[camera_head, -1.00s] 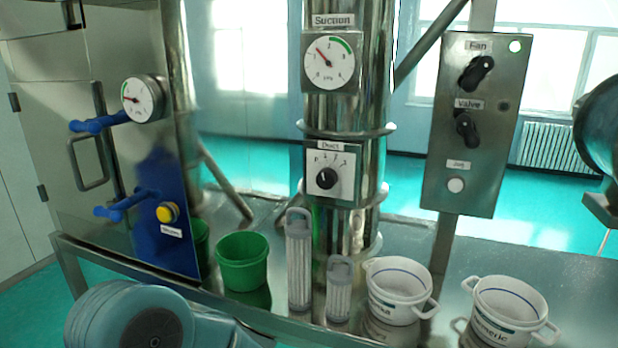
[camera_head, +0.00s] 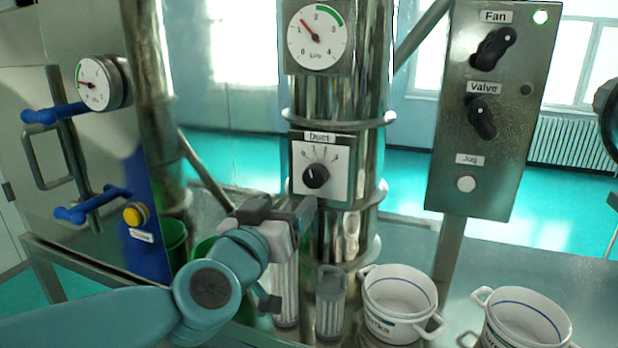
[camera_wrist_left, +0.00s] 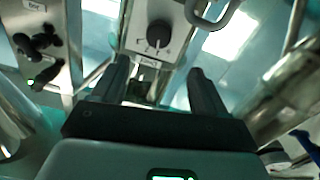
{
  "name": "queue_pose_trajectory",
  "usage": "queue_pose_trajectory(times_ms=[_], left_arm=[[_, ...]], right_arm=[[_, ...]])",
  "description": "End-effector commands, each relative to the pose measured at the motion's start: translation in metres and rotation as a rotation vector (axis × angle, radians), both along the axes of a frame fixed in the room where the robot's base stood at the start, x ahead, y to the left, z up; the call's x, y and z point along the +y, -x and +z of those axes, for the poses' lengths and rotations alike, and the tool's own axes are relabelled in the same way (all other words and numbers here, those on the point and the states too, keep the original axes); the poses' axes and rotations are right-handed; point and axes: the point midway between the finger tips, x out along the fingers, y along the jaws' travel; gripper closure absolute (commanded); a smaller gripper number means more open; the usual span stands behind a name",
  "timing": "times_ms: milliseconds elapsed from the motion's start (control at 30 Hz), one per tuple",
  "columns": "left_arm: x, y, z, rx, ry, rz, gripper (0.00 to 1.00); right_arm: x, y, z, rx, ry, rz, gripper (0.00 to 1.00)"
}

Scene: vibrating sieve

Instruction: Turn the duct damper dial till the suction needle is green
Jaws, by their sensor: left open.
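The Suction gauge (camera_head: 317,38) is on the steel duct. Its red needle points up and left near 1, outside the green arc between about 2 and 3. The Duct dial (camera_head: 316,176) is a black knob on a white plate below the gauge; its exact setting is too small to read. My left gripper (camera_head: 300,213) is open, just below and in front of the dial plate. In the left wrist view the dial (camera_wrist_left: 158,34) lies beyond and roughly between the two open fingers (camera_wrist_left: 160,82), not touched by them. My right gripper is not in view.
A panel (camera_head: 490,130) with Fan and Valve knobs stands right of the duct. A cabinet gauge (camera_head: 96,84) and blue handles are at left. A grey filter (camera_head: 330,305) and two white pots (camera_head: 398,300) stand on the bench, close under the gripper.

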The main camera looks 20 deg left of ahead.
Motion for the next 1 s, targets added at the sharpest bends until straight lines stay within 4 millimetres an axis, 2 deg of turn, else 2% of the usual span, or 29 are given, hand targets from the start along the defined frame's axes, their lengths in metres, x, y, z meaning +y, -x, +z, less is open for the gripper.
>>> queue_pose_trajectory(times_ms=[33, 300, 500, 700, 967, 1000], left_arm=[[-0.001, -0.013, -0.002, 0.005, -0.001, 0.0, 0.27], [-0.003, -0.077, -0.001, 0.004, -0.001, -0.001, 0.27], [-0.004, -0.115, 0.0, 0.004, -0.001, 0.0, 0.27], [-0.004, -0.131, -0.001, 0.003, 0.0, 0.002, 0.27], [-0.004, -0.133, -0.001, 0.002, 0.0, 0.002, 0.27], [-0.004, -0.133, -0.001, 0.002, 0.0, 0.002, 0.33]], right_arm=[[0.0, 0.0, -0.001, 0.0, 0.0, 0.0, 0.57], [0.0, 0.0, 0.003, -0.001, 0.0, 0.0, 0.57], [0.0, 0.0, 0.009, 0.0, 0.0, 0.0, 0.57], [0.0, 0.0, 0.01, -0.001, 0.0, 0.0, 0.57], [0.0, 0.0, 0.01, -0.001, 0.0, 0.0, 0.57], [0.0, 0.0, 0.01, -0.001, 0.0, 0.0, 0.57]])
